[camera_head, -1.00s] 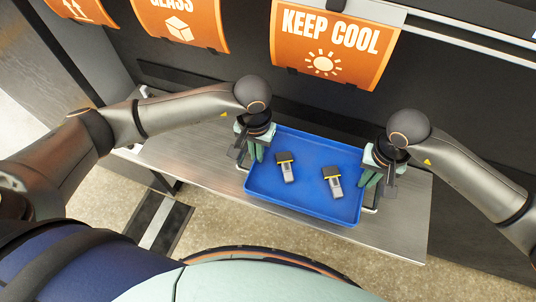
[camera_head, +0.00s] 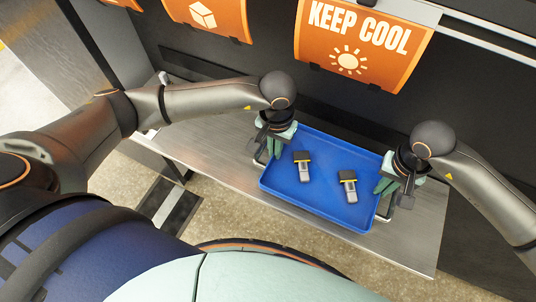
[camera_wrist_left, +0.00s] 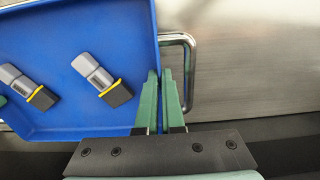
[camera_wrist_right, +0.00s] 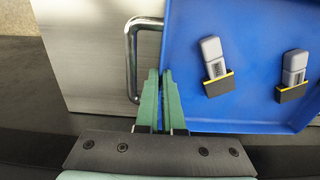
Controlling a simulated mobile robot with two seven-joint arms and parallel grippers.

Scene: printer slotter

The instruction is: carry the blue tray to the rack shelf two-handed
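The blue tray (camera_head: 318,197) is over the steel bench and holds two small grey-and-black pieces with yellow bands (camera_head: 303,168) (camera_head: 348,186). My left gripper (camera_head: 275,147) is at its left end; in the left wrist view its green fingers (camera_wrist_left: 160,74) are close together astride the tray's side wall, beside a metal handle (camera_wrist_left: 188,70). My right gripper (camera_head: 385,181) is at the right end; in the right wrist view its fingers (camera_wrist_right: 159,73) pinch the opposite wall beside the other handle (camera_wrist_right: 131,60). I cannot tell whether the tray rests on the bench.
The steel bench (camera_head: 215,148) is bare to the left of the tray and at its right end (camera_head: 425,235). A dark wall with orange signs, one reading "KEEP COOL" (camera_head: 360,45), stands behind it. A speckled floor (camera_head: 235,215) lies in front.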

